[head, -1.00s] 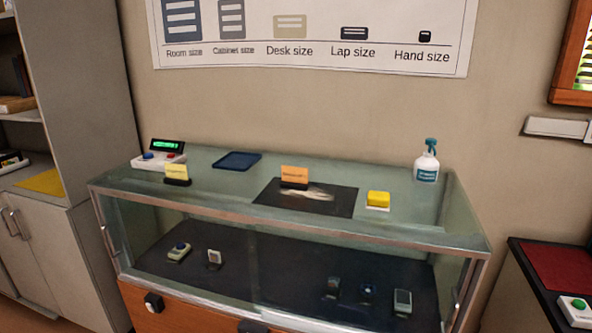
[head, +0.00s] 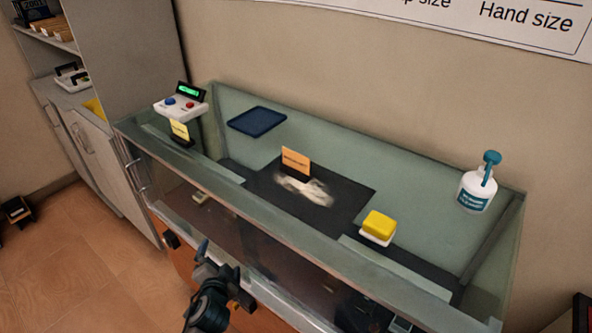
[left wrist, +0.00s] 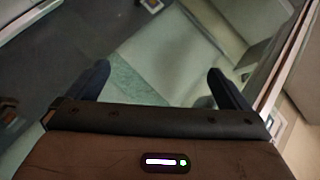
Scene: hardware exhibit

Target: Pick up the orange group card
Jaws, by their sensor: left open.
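The orange group card (head: 296,159) stands upright in a small dark holder on the black mat (head: 345,195) on top of the glass display case, behind a pale smudge (head: 305,190). My left gripper (head: 224,274) is low in the head view, in front of the case's front edge, nearer to me than the card and apart from it. In the left wrist view my left gripper (left wrist: 160,85) has its two dark fingers wide apart with nothing between them. The card cannot be made out in that view. My right gripper is not in view.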

